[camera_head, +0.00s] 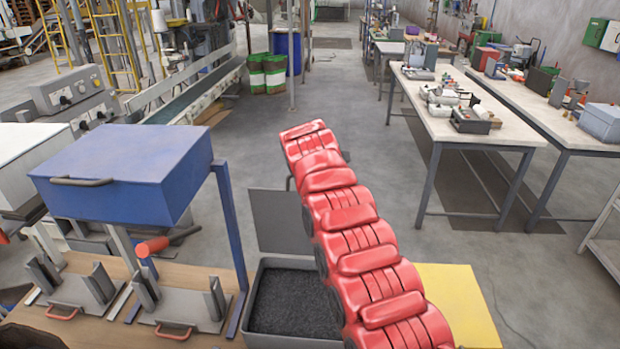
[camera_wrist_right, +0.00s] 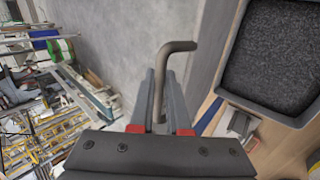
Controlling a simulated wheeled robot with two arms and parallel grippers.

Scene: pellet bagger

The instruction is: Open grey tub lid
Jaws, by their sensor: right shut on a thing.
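The grey tub (camera_head: 258,305) stands low in the head view, filled with dark pellets (camera_head: 290,298). Its grey lid (camera_head: 278,222) is swung up off the opening at the tub's far edge, partly behind my red right arm. In the right wrist view, my right gripper (camera_wrist_right: 167,78) is shut around a bent grey-brown handle (camera_wrist_right: 176,47). The handle's upper end meets a flat grey panel that appears to be the lid (camera_wrist_right: 218,50). The tub (camera_wrist_right: 228,92) with pellets shows at right there. My arm hides the gripper in the head view. My left gripper is out of view.
A blue box (camera_head: 130,165) on posts stands over the wooden bench (camera_head: 110,335) left of the tub. A yellow panel (camera_head: 460,300) lies right of it. Worktables (camera_head: 460,125) stand at back right. Open floor (camera_head: 385,110) lies between them and the conveyor (camera_head: 195,100).

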